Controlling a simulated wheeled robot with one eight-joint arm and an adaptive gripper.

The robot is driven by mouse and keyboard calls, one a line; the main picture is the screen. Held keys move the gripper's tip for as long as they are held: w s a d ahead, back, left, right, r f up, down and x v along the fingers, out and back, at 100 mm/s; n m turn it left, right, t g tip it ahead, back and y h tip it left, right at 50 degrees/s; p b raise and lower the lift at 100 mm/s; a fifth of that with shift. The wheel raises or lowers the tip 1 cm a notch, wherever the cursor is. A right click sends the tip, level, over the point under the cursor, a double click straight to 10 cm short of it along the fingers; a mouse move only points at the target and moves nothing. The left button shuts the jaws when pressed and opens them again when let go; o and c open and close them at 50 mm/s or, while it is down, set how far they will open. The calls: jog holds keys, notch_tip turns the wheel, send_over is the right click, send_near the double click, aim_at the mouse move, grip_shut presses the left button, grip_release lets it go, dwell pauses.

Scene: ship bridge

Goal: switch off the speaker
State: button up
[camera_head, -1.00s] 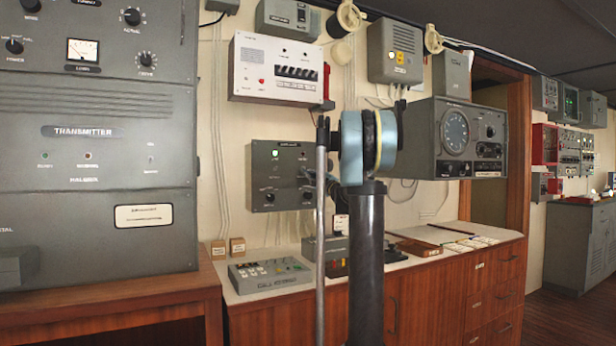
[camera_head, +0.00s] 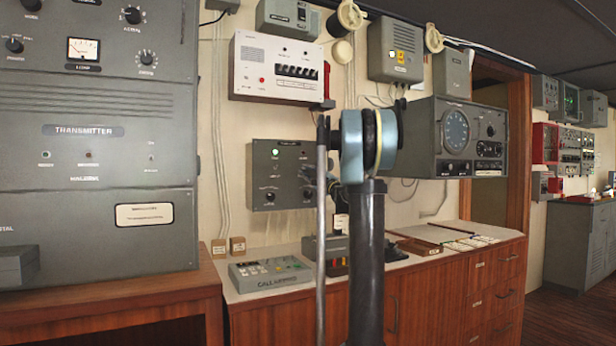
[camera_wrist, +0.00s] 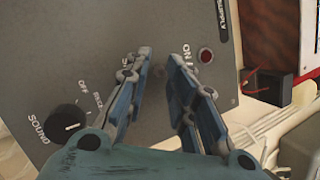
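A grey panel (camera_wrist: 110,35) fills much of the wrist view, marked SOUND, OFF and ON, with SUPPLY on a black label. A black knob (camera_wrist: 68,122) with a white mark sits at its lower left, and a dark red lamp (camera_wrist: 206,55) at its upper right. My gripper (camera_wrist: 165,52) is open in front of the panel, its fingers a moderate gap apart with nothing visible between them. The fingers hide part of the markings; contact cannot be told. In the head view, my arm covers the right side of a grey wall box (camera_head: 284,172) with a green lamp; the gripper is mostly hidden.
A white grille unit (camera_head: 275,68) hangs above the grey box. A large grey dial unit (camera_head: 455,138) stands to the right. Below is a wooden counter (camera_head: 480,285) with a keypad (camera_head: 268,272). A transmitter cabinet (camera_head: 90,140) stands at left.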

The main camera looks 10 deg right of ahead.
jog(key=shift+d, duration=0.25)
jog(key=shift+s+d+f, duration=0.15)
jog(key=shift+d+f, duration=0.05)
jog(key=shift+d, duration=0.05)
jog(key=v, duration=1.1)
jog(key=shift+s+a, duration=0.2)
jog(key=shift+a+f, duration=0.1)
jog(key=s+a+f+n+g, duration=0.65)
jog(key=s+a, duration=0.25)
jog(key=a, duration=0.2)
jog(key=s+a+f+n+g+h, duration=0.1)
jog(key=s+a+f+n+g, duration=0.15)
jog(key=s+f, duration=0.45)
jog(key=s+a+f+n+g+h, duration=0.1)
jog(key=s+a+f+n+g, duration=0.2)
jog(key=s+f, duration=0.45)
jog(key=s+d+f+n+g+h, duration=0.2)
jog(key=s+d+f+h, duration=0.3)
jog(key=s+f, duration=0.5)
jog(key=s+d+f+n+g+h, duration=0.2)
jog(key=s+d+f+h, duration=0.3)
jog(key=s+f, duration=0.6)
jog(key=s, duration=0.2)
jog(key=shift+s+d+f+g, duration=0.2)
jog(key=shift+s+d+g, duration=0.1)
jog(key=shift+s+d, duration=0.1)
